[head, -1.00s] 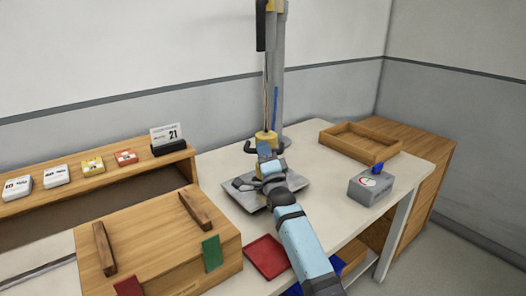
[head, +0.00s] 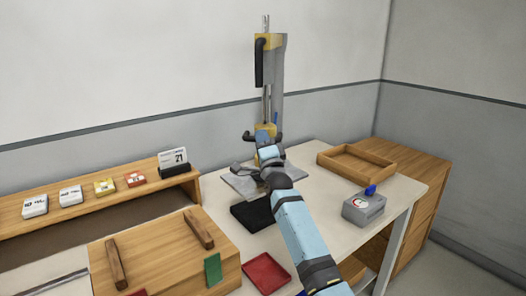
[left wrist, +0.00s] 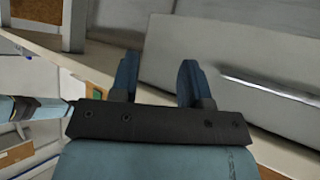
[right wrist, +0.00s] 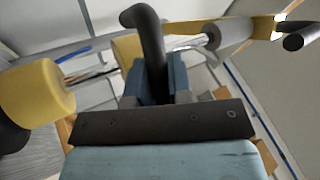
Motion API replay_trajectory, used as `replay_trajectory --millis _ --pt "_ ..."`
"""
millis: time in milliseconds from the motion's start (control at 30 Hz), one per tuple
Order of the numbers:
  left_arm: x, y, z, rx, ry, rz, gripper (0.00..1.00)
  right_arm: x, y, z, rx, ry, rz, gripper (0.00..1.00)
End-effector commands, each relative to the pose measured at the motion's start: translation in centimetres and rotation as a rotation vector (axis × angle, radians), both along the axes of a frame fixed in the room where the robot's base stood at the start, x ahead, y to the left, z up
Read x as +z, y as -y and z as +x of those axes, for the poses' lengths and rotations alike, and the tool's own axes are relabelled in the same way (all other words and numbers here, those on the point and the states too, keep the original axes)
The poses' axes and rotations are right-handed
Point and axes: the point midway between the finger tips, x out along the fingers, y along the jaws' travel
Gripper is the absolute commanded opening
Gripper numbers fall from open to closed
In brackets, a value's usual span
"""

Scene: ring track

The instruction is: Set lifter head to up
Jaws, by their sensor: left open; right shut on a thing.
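The lifter is a tall grey column (head: 277,90) at the back of the bench. A yellow cap with a long black grip (head: 259,63) sits at its top. The lifter head (head: 265,131) is yellow with dark handles, low on the column. My right gripper (head: 266,152) is at the head. In the right wrist view, a black hooked handle (right wrist: 148,35) rises between the fingers, which are shut on it. They partly hide its lower end. A grey plate (head: 235,183) is below the head, above a black patch (head: 250,216). My left gripper (left wrist: 157,78) is open and empty.
A wooden tray (head: 340,165) and grey box (head: 364,208) stand to the right. A red tray (head: 266,272) and wooden box (head: 165,250) are in front. A shelf (head: 100,215) with small boxes and a calendar (head: 173,160) runs left.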

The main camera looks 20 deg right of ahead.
Motion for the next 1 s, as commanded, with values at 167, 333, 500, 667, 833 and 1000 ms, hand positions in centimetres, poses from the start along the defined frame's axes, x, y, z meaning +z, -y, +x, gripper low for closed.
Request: replay_trajectory --millis 167,333,500,667,833,1000 --pt "1.1 0.0 0.0 0.014 -0.018 -0.01 0.43 3.9 0.1 -0.1 -0.001 0.007 0.002 0.0" --pt "1.0 0.0 0.0 0.02 -0.027 -0.013 0.43 4.8 0.1 0.0 -0.001 0.005 0.002 0.0" --pt "1.0 -0.1 0.1 0.018 -0.021 -0.008 0.43 4.9 0.1 0.0 -0.001 0.003 0.002 0.0" --pt "1.1 -0.3 0.1 0.014 -0.019 -0.003 0.43 4.8 0.1 0.0 -0.001 0.002 0.002 0.0" --pt "1.0 -0.5 0.0 0.009 -0.017 0.004 0.43 4.7 0.1 0.0 0.0 0.001 0.001 0.42" --pt "1.1 -0.6 0.0 0.006 -0.017 0.006 0.43 4.7 0.0 0.0 -0.001 0.001 0.0 0.44"
